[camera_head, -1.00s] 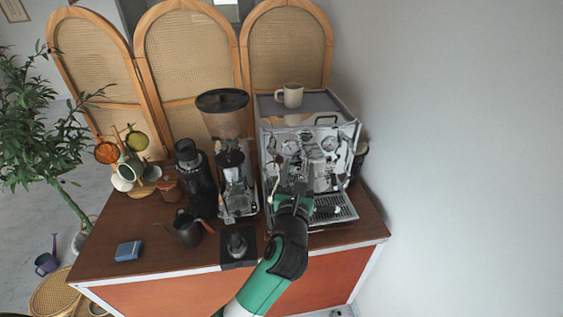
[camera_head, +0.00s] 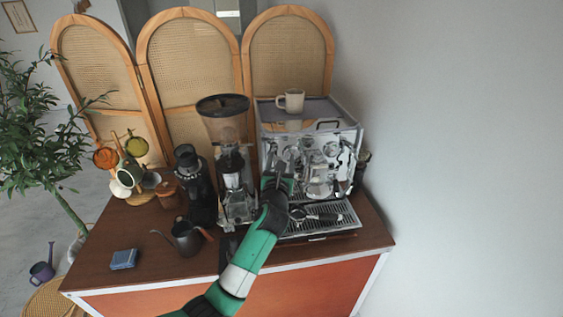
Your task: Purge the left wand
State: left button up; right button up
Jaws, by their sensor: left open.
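The espresso machine (camera_head: 338,141) stands at the right end of the cart, shiny metal with a drip tray (camera_head: 340,229) at its base. My left gripper (camera_head: 279,172) is in front of the machine's left side, near where the left wand is; it is open. The left wand itself is hard to make out behind the gripper, and I cannot tell whether they touch. A portafilter with a dark handle (camera_head: 328,217) shows low at the machine's front, above the drip tray. My right gripper is not in view.
A grinder (camera_head: 223,124) stands just left of the machine. A beige mug (camera_head: 293,100) sits on the machine. A white wall closes the right side.

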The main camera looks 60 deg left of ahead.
pick_arm(q)
jog(key=shift+w+a, duration=0.1)
jog(key=shift+a, duration=0.1)
grip_shut()
dwell(0.3)
jog(key=shift+d+f+m+t+y+b, duration=0.2)
jog(key=shift+m+t+y+b, duration=0.4)
jog(key=shift+b, duration=2.05)
jog(key=shift+d+f+m+t+y+b, duration=0.2)
jog(key=shift+t+y+b, duration=0.7)
jog(key=shift+b, duration=1.8)
jog(key=shift+d+f+m+t+y+b, duration=0.15)
jog(key=shift+m+t+y+b, duration=0.4)
jog(key=shift+b, duration=2.1)
jog(key=shift+y, duration=0.25)
